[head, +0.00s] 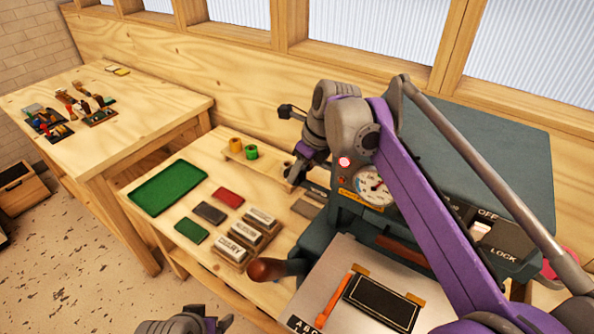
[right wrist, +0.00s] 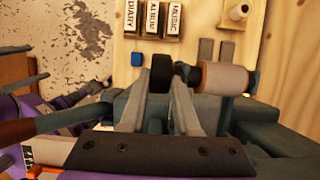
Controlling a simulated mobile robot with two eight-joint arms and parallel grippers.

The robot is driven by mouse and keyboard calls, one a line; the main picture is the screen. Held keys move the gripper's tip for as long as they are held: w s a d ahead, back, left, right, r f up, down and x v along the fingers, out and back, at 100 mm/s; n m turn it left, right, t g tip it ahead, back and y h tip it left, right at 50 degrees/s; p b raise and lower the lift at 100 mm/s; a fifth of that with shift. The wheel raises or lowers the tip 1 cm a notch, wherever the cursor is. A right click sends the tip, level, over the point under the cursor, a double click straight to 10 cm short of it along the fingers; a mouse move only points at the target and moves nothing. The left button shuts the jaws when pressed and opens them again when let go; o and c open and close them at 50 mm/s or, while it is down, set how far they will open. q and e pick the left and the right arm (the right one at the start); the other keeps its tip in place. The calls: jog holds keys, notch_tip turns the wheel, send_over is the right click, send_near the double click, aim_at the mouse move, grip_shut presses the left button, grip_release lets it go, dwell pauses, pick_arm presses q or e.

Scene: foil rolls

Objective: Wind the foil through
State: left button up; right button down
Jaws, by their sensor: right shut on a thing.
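The dark teal foil press (head: 480,150) stands at the right in the head view, with a gauge (head: 374,186) and a red light on its front. My right gripper (head: 297,172) is at the left side of the press. In the right wrist view its two fingers are shut on a black knob (right wrist: 162,72). A pale roll with copper-coloured ends (right wrist: 224,78) lies just right of the knob, in line with it. I cannot see a foil strip clearly. My left gripper (head: 190,325) is partly cut off at the bottom edge; its fingers cannot be made out.
A green tray (head: 168,210), coloured pads and lettered blocks (head: 232,249) are on the bench. The lever's brown grip (head: 268,270) juts out front. Another table (head: 150,110) stands left.

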jog(key=c, duration=0.6)
grip_release()
jog(key=shift+c, duration=0.2)
jog(key=shift+r, duration=0.1)
pick_arm(q)
jog(key=shift+w+r+p, duration=0.25)
jog(key=shift+r+p, duration=0.05)
jog(key=shift+r, duration=0.2)
jog(key=shift+w+r+p, duration=0.2)
jog(key=shift+r+p, duration=0.1)
jog(key=shift+r, duration=0.15)
pick_arm(e)
notch_tip(320, 180, up, 10)
jog(key=shift+f, duration=0.1)
